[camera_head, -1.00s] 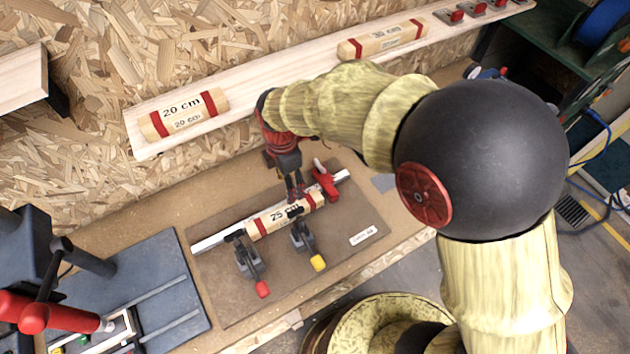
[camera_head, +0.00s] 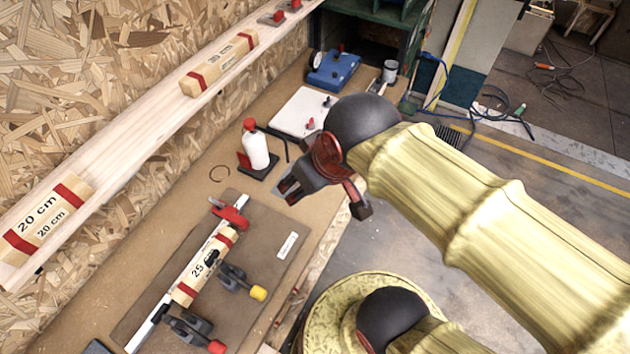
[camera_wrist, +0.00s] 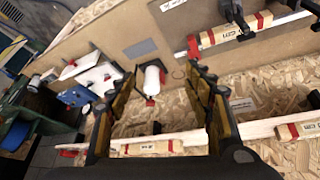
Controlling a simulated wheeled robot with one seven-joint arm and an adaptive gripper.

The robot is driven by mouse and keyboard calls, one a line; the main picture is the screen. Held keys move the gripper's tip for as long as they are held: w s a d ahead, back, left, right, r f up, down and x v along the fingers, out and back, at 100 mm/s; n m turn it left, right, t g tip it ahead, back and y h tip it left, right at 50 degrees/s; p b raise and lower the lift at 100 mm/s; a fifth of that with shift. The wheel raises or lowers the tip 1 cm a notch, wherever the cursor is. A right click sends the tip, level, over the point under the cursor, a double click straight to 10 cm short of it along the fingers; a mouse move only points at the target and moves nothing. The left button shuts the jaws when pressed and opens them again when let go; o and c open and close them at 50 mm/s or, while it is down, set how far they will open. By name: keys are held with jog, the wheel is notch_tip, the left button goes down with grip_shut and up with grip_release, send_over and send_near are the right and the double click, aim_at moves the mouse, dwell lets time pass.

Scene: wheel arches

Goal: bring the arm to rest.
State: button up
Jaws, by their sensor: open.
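My gripper (camera_wrist: 162,74) is open and empty in the wrist view, its two fingers wide apart at the left and right. In the head view my arm's dark end is in the air over the front edge of the bench, away from the clamped block. The 25 cm wooden block (camera_head: 186,290), with red bands, lies along a metal rail on a brown board (camera_head: 254,262). Toggle clamps with red and yellow tips (camera_head: 240,281) stand beside it. Nothing touches my gripper.
A white bottle with a red cap (camera_head: 256,150) stands on the bench behind my gripper. A blue case (camera_head: 333,70) and a white board (camera_head: 302,112) lie farther back. The wall shelf (camera_head: 120,140) carries the 20 cm block (camera_head: 46,228) and another block (camera_head: 215,66). Open floor lies right.

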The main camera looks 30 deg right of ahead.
jog(key=shift+s+d+m, duration=0.5)
jog(key=shift+s+m, duration=0.2)
jog(key=shift+m, duration=0.1)
notch_tip(320, 180, down, 8)
jog(key=b, duration=0.8)
